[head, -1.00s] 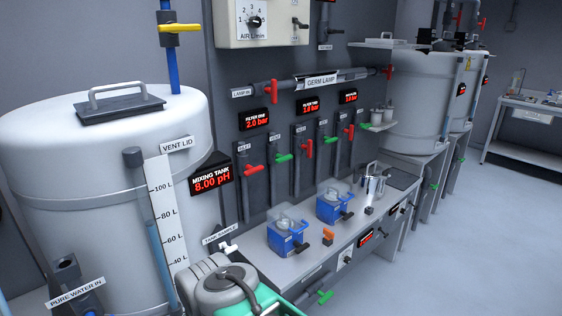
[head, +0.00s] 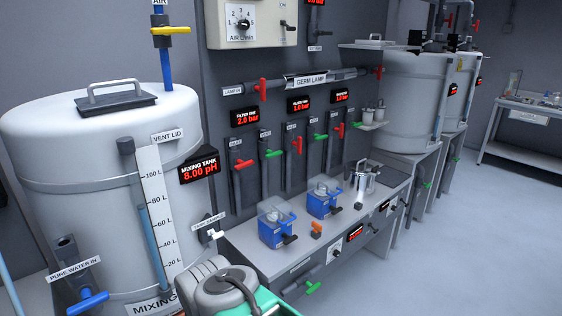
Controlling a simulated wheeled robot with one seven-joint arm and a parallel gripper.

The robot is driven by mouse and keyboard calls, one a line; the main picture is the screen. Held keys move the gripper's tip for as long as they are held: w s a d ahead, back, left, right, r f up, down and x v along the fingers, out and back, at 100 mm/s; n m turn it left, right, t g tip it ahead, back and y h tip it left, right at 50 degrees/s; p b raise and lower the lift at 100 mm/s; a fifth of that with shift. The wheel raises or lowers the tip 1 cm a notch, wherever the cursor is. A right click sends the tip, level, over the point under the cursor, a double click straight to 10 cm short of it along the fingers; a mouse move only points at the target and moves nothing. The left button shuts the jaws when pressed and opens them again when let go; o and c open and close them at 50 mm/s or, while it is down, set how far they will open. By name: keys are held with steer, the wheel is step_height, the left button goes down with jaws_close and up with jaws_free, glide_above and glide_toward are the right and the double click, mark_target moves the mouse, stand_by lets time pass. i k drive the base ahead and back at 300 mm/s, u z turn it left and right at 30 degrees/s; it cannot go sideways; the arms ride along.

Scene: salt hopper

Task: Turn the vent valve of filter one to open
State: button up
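The filter one display (head: 244,116) on the back wall reads 2.0 bar. Below it are dark pipes with a red lever valve (head: 243,164) and, to its right, a green lever valve (head: 272,154). Both levers lie roughly sideways. The small labels above these valves are too small to read surely, so I cannot tell which is the vent valve. The filter two display (head: 301,105) is to the right, with a near-upright red lever (head: 297,145) and a sideways green lever (head: 320,137) below.
The white mixing tank (head: 95,150) fills the left side. A grey bench (head: 260,262) with blue-based devices (head: 322,205) stands under the filter valves. Open floor (head: 450,250) lies to the right.

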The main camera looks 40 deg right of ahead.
mark_target(274, 154)
steer(key=k, duration=1)
steer(key=z, duration=0.9)
steer(key=i, duration=1.45)
steer(key=u, duration=0.6)
steer(key=i, duration=0.7)
steer(key=u, duration=0.1)
